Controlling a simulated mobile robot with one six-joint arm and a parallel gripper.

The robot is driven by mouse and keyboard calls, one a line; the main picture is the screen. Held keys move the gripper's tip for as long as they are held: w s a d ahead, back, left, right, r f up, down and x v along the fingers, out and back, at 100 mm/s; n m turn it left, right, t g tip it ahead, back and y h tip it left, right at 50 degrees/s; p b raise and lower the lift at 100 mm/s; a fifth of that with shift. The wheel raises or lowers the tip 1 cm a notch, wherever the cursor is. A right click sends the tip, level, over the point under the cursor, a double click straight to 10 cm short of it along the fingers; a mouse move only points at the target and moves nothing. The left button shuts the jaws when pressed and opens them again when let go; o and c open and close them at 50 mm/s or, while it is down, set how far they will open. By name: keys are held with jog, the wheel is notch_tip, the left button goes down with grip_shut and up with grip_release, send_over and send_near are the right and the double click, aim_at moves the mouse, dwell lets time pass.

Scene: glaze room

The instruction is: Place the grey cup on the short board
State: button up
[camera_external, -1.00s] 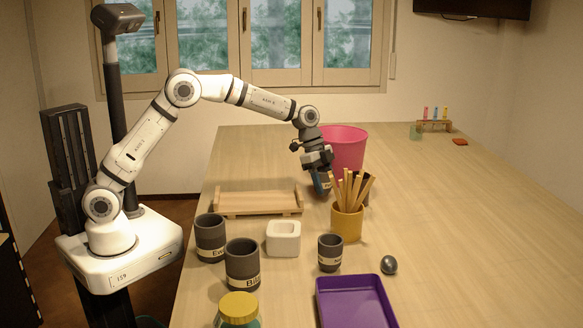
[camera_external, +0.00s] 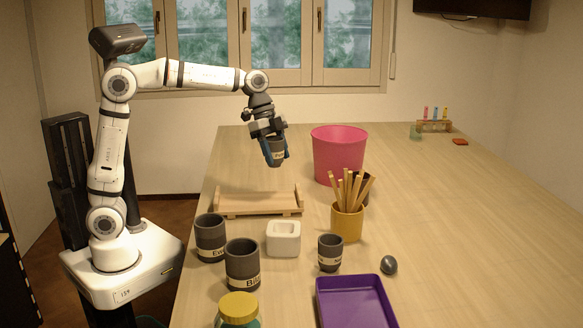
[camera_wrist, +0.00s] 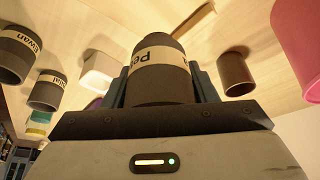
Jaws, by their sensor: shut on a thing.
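A grey cup (camera_external: 276,147) with a pale name band is held between the blue-grey fingers of my gripper (camera_external: 275,157). It hangs in the air above and behind the right end of the short wooden board (camera_external: 258,204), clear of the table. In the wrist view the grey cup (camera_wrist: 160,75) sits between both fingers, its band lettering partly readable as "Pe". The board lies on the table near its left edge, its top bare.
Grey named cups (camera_external: 210,238) (camera_external: 242,264) (camera_external: 330,252) and a white block-shaped pot (camera_external: 283,239) stand in front of the board. A pink bucket (camera_external: 338,155) and a yellow pot of sticks (camera_external: 346,222) stand to the right. A purple tray (camera_external: 355,303) lies in front.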

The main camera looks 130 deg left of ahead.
jog(key=s+d+b, duration=0.1)
jog(key=s+d, duration=0.2)
jog(key=d, duration=0.1)
jog(key=b, duration=0.1)
send_near(263, 205)
jog(key=x, duration=0.4)
jog(key=shift+w+a+f, duration=0.15)
jog(key=shift+f, duration=0.2)
jog(key=shift+f, duration=0.1)
jog(key=shift+f+b, duration=0.15)
jog(key=shift+b, duration=0.15)
jog(key=o, duration=1)
jog(key=shift+o, duration=0.2)
